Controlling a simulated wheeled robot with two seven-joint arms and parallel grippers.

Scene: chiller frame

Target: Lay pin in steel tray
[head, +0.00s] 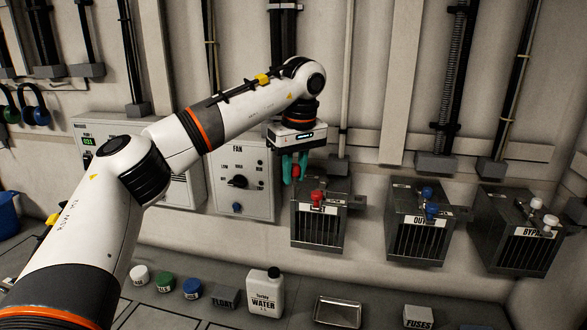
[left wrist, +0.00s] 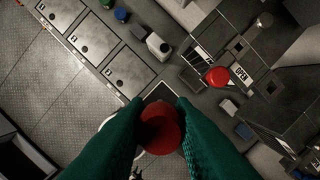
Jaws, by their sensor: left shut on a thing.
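My left gripper (head: 294,168) has green fingers and hangs in front of the wall, just above and left of the leftmost vented box. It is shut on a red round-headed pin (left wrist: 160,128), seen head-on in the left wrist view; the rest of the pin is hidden. A second red pin (head: 317,198) stands on top of the leftmost box and also shows in the left wrist view (left wrist: 216,76). The steel tray (head: 337,312), shallow and seemingly empty, lies on the bench well below the gripper. My right gripper is out of view.
Vented boxes (head: 317,230) project from the wall; the middle one carries blue pins (head: 431,210), the right one white pins (head: 536,203). A white water bottle (head: 264,293) stands left of the tray, and a fuses box (head: 418,316) right of it. Several small jars stand farther left.

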